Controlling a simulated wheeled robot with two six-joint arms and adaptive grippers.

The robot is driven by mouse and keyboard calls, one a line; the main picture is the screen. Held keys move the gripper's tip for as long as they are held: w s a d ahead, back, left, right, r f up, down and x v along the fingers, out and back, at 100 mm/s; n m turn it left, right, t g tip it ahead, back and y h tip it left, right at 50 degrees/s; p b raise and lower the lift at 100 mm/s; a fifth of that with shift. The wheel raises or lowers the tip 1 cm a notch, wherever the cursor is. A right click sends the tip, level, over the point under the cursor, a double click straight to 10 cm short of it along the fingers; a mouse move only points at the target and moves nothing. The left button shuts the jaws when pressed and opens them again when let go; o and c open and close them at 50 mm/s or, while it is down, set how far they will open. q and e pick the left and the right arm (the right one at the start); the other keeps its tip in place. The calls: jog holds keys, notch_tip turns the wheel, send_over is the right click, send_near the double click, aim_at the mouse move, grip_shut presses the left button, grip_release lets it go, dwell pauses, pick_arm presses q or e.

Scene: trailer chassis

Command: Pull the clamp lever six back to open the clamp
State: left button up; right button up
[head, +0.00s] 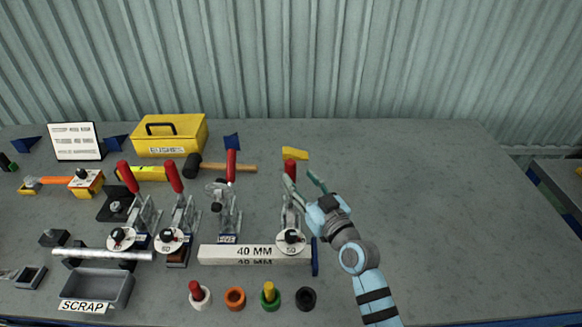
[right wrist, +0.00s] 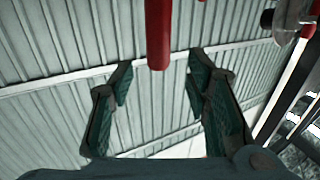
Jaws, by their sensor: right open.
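The rightmost toggle clamp has an upright red-gripped lever (head: 290,167) above a white disc (head: 291,240) that seems to read 50. My right gripper (head: 300,180) is open just beside this lever, coming in from the right. In the right wrist view a red lever grip (right wrist: 158,35) hangs into the space between the two open fingers (right wrist: 158,85); I see no finger touching it. No number six is readable on any clamp. My left gripper is not in view.
A grey 40 MM bar (head: 250,255) lies at the clamp's foot. More red-levered clamps (head: 173,178) stand to the left, near a hammer (head: 215,167) and a yellow box (head: 168,136). Coloured bushes (head: 235,298) line the front. The table's right side (head: 450,200) is clear.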

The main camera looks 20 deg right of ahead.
aim_at(293, 172)
jog(key=x, duration=0.4)
jog(key=f+x, duration=0.1)
jog(key=x, duration=0.1)
jog(key=shift+w+d, duration=0.1)
jog(key=shift+w, duration=0.3)
jog(key=shift+s+r, duration=0.25)
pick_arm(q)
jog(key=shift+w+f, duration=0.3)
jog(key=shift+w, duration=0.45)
pick_arm(e)
jog(key=shift+w, duration=0.1)
grip_shut()
